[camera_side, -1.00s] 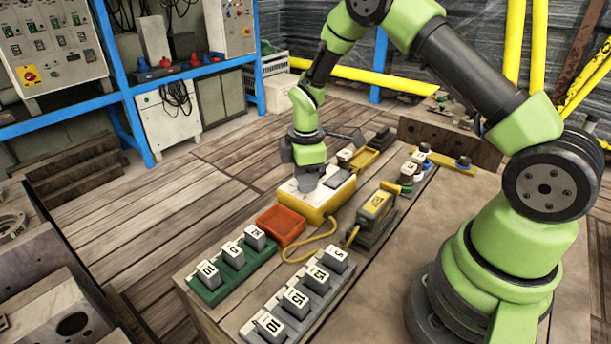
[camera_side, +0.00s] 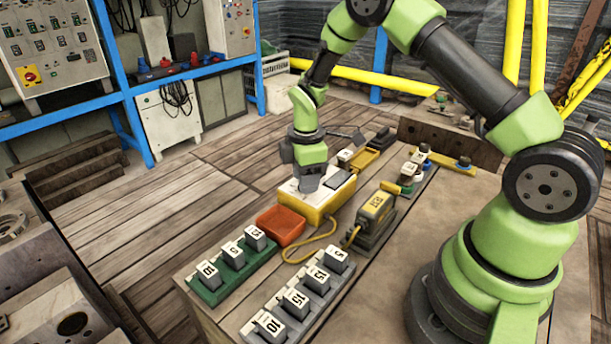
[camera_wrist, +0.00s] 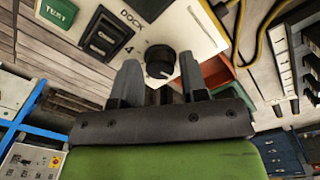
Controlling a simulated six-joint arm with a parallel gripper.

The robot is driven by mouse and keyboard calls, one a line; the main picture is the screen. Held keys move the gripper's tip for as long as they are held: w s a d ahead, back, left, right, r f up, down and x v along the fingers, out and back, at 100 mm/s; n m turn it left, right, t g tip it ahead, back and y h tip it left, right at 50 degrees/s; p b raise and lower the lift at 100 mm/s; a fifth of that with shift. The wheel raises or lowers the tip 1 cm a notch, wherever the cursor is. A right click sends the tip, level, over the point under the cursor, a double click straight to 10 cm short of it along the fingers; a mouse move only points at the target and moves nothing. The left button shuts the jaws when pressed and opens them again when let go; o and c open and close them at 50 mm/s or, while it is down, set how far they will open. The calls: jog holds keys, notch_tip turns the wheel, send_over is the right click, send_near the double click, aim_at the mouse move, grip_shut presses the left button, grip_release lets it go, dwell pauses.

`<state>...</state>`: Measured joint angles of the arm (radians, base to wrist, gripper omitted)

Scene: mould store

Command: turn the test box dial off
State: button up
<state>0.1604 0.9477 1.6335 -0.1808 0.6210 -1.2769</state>
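The test box (camera_side: 325,207) is yellow with a cream top and stands on the bench in the side view. Its cream panel (camera_wrist: 205,38) fills the top of the wrist view, with a DOCK label and a dark slotted socket (camera_wrist: 103,34). The black round dial (camera_wrist: 160,65) has a pale pointer mark and shows between my fingertips. My gripper (camera_wrist: 158,62) is open, one finger on each side of the dial. In the side view my gripper (camera_side: 308,186) points down at the box top and hides the dial. I cannot tell whether the fingers touch it.
An orange tray (camera_side: 281,226) sits beside the box. A yellow cable (camera_side: 318,251) runs to a yellow-and-grey device (camera_side: 373,215). Numbered blocks stand in a green rack (camera_side: 232,273) and a grey rack (camera_side: 297,308). A yellow tray (camera_side: 366,160) lies behind.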

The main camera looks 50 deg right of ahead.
notch_tip(320, 180, up, 10)
dwell(0.5)
jog(key=shift+s+a, duration=0.1)
jog(key=s+a+r+m+t, duration=0.35)
jog(key=s+r+m, duration=0.3)
jog(key=r, duration=0.55)
jog(key=s+a+r+m+t+y, duration=0.1)
jog(key=s+a+m, duration=0.1)
jog(key=s+m, duration=0.2)
jog(key=s+a+r+m+t+y, duration=0.1)
jog(key=s+a+r+m+t, duration=0.1)
jog(key=s, duration=0.8)
jog(key=shift+a+r+m, duration=0.25)
jog(key=shift+a+m, duration=0.2)
jog(key=shift+m, duration=0.9)
